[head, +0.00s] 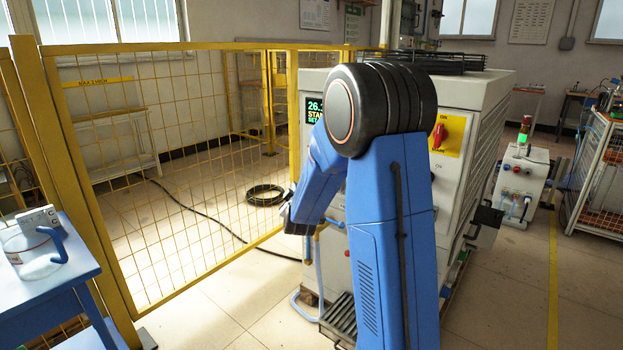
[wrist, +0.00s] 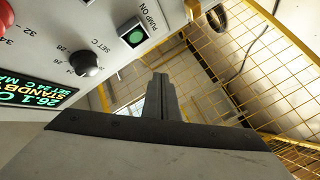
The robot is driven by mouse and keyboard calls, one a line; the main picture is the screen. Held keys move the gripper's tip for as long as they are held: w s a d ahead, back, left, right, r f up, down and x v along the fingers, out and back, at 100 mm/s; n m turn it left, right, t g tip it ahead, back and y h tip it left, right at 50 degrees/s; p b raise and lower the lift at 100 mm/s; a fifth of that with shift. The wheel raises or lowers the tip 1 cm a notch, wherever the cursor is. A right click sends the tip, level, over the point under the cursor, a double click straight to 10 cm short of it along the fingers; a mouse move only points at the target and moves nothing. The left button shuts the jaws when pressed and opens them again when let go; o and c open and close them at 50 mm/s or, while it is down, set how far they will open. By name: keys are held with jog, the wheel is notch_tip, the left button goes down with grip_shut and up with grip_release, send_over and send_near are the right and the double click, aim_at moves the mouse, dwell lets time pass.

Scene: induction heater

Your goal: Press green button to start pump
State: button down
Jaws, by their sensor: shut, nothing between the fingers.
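A gap shows between the fingertips and the button; the exact distance is unclear. In the head view my gripper (head: 293,222) hangs left of the white machine (head: 470,105), in front of the fence. The button is hidden behind my arm there.
Beside the button are a black knob (wrist: 86,63) marked SET C and a display (wrist: 32,97) reading STANDBY. A red control (wrist: 5,18) is at the picture's left edge. A yellow mesh fence (head: 185,150) and a blue table (head: 45,280) stand left; a red switch (head: 438,136) is right.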

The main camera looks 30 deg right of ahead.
jog(key=w+d, duration=0.2)
jog(key=d, duration=0.4)
jog(key=shift+w+d, duration=0.25)
jog(key=shift+d, duration=0.05)
jog(key=shift+d, duration=0.2)
dwell(1.8)
jog(key=shift+w+d, duration=0.1)
jog(key=shift+d, duration=0.1)
jog(key=shift+w+d, duration=0.15)
jog(key=shift+d, duration=0.3)
dwell(0.9)
jog(key=shift+a, duration=0.2)
jog(key=shift+s+a, duration=0.3)
jog(key=shift+a, duration=0.3)
jog(key=shift+a, duration=0.2)
jog(key=shift+s+a, duration=0.3)
jog(key=shift+a, duration=0.45)
jog(key=shift+s+a, duration=0.25)
jog(key=shift+a, duration=0.45)
jog(key=shift+s+a, duration=0.3)
jog(key=shift+a, duration=0.45)
